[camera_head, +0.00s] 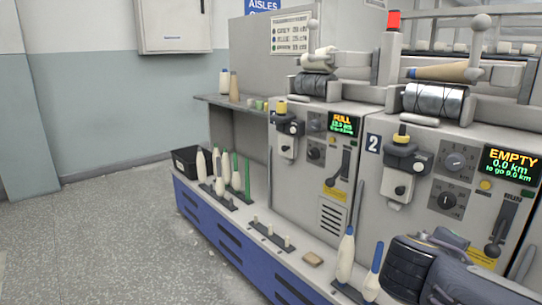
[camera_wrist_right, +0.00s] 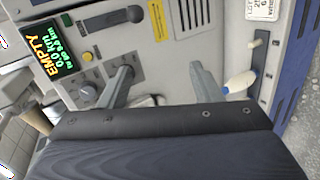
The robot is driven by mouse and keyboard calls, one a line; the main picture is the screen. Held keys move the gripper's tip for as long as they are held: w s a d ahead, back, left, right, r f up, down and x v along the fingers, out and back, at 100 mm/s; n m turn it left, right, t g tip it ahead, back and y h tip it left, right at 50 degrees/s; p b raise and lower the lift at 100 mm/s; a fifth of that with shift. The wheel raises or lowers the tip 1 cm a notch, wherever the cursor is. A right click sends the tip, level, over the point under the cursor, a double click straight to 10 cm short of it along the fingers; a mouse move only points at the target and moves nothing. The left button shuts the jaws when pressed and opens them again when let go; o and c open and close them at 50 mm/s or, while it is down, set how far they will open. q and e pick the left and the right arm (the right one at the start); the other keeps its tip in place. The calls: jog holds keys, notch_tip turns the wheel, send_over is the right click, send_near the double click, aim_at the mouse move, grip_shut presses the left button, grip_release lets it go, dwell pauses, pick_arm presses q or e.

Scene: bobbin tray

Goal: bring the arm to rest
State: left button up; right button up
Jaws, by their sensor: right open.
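My right arm (camera_head: 430,270) comes in at the lower right of the head view, dark and bulky, in front of the machine's unit 2. Its fingers cannot be made out there. In the right wrist view my right gripper (camera_wrist_right: 163,82) is open, with its two grey fingers spread wide and nothing between them. The grey machine front (camera_wrist_right: 165,55) lies beyond the fingers. A cream bobbin (camera_wrist_right: 240,83) with a blue end shows just past the right finger. My left gripper is not in view.
Unit 2's display (camera_head: 512,163) reads EMPTY; the neighbouring display (camera_head: 343,124) reads FULL. Cream bobbins (camera_head: 346,254) stand on the low ledge near my arm. More bobbins stand farther left beside a black bin (camera_head: 184,160). The speckled floor (camera_head: 100,230) at left is clear.

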jog(key=s+a+f+m+g+y, duration=0.4)
jog(key=s+f+y, duration=0.5)
jog(key=s+f, duration=0.55)
jog(key=s+a+f+m+t+y, duration=0.1)
jog(key=s+a+m+t+y, duration=0.1)
jog(key=s+a+m+y, duration=0.35)
notch_tip(320, 180, up, 38)
jog(key=w+a+n+p, duration=0.1)
jog(key=a+p, duration=0.1)
jog(key=p, duration=3.5)
jog(key=shift+w+n+h+p, duration=0.25)
jog(key=shift+n+h+p, duration=0.1)
jog(key=shift+f, duration=0.15)
